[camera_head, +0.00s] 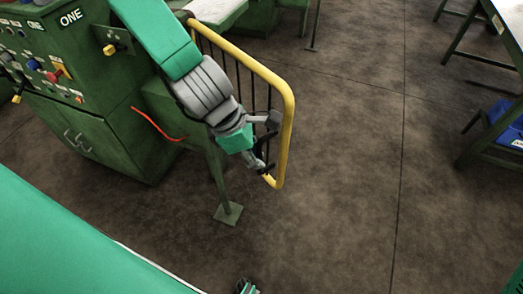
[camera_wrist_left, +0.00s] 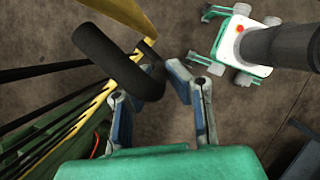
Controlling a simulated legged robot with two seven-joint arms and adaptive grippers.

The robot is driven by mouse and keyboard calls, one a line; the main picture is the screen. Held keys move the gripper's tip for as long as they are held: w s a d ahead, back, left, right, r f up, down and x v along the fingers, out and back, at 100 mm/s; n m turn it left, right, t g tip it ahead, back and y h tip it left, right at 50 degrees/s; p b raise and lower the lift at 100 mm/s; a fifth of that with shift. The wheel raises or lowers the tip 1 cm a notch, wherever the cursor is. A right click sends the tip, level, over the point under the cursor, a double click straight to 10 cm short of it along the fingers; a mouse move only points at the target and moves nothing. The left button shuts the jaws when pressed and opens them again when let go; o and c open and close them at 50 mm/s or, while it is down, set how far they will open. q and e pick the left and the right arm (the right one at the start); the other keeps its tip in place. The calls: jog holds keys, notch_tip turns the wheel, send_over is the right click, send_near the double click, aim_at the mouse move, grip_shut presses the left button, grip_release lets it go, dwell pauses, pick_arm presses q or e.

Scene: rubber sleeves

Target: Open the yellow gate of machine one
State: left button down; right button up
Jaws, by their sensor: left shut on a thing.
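The yellow gate (camera_head: 289,120) has a yellow tube frame with dark upright bars and stands out from the green machine marked ONE (camera_head: 85,95). In the left wrist view its yellow edge (camera_wrist_left: 112,10) runs along the upper left. My left gripper (camera_head: 268,143) is at the gate's free end, on its inner side. In the left wrist view my left gripper (camera_wrist_left: 163,72) is closed on a black loop-shaped handle (camera_wrist_left: 100,48) beside the gate frame. My right gripper (camera_wrist_left: 200,36) shows at the top of that view with fingers apart and empty.
A green post with a foot plate (camera_head: 228,213) stands below the gate. A red cable (camera_head: 155,127) hangs by the machine. A table (camera_head: 505,35) and blue bins (camera_head: 508,125) are at the right. The floor (camera_head: 350,150) right of the gate is clear.

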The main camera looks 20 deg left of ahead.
pick_arm(q)
jog(key=shift+s+f, duration=0.1)
jog(key=shift+s, duration=0.15)
jog(key=c, duration=1.6)
grip_release()
jog(key=shift+o, duration=0.2)
jog(key=shift+w+d, duration=0.1)
jog(key=shift+d, duration=0.05)
pick_arm(e)
jog(key=shift+d, duration=0.15)
jog(key=shift+s+d+f, duration=0.1)
pick_arm(q)
jog(key=v, duration=1.2)
jog(key=shift+w+d, duration=0.1)
pick_arm(e)
jog(key=shift+a, duration=0.2)
